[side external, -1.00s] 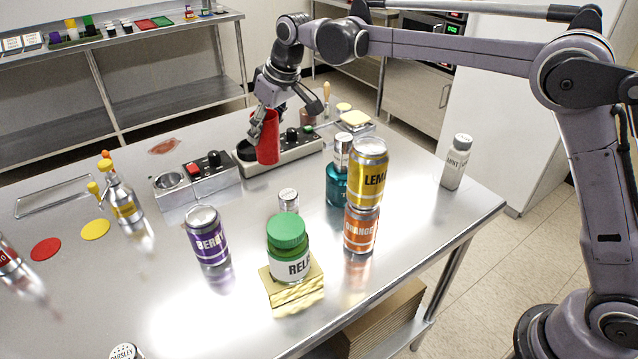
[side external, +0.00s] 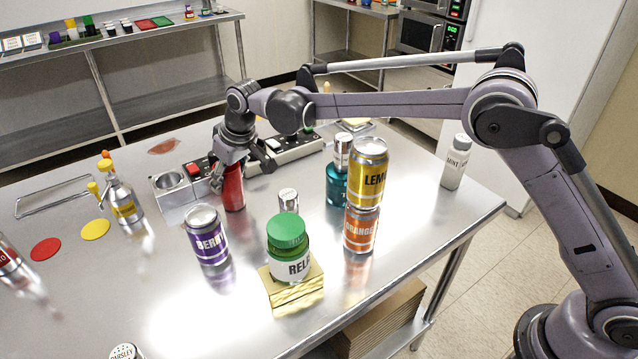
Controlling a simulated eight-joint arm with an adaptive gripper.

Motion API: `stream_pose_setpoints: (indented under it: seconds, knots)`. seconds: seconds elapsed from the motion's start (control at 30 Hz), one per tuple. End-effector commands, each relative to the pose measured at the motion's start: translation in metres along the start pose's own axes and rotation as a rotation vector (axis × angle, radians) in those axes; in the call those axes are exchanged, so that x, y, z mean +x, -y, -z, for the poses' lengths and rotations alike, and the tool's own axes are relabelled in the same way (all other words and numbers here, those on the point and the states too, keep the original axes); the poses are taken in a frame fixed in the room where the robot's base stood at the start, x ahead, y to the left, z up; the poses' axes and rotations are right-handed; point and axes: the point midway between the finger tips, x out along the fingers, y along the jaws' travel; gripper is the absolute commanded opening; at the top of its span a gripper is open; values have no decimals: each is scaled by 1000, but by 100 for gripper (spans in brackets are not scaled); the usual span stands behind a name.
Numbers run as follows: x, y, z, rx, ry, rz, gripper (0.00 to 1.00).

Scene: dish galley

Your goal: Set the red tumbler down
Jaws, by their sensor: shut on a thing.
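The red tumbler (side external: 233,190) is upright at the middle of the steel table, between the purple BERRY can and the grey units with red switches. My gripper (side external: 232,172) is shut on it from above, its fingers around the upper part. The tumbler's base is at or just above the table top; I cannot tell whether it touches. Its rim is hidden by my gripper.
The BERRY can (side external: 207,236) stands close in front of the tumbler. A grey unit with a cup well (side external: 172,183) is behind left. A green-lidded jar (side external: 288,250), a teal bottle (side external: 337,185) and stacked LEMON (side external: 367,175) and ORANGE (side external: 361,230) cans stand to the right.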

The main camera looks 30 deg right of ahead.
Motion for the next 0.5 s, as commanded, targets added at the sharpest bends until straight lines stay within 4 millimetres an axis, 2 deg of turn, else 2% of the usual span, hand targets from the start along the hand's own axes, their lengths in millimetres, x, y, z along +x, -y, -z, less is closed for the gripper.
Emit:
stream_pose_setpoints:
  seconds: [0.37, 0.4, 0.47, 0.5]
  knots:
    - [4, 0, -1, 0, 0, 0, 20]
    - [4, 0, -2, 0, 0, 0, 54]
    - [4, 0, -2, 0, 0, 0, 72]
    - [4, 0, -2, 0, 0, 0, 74]
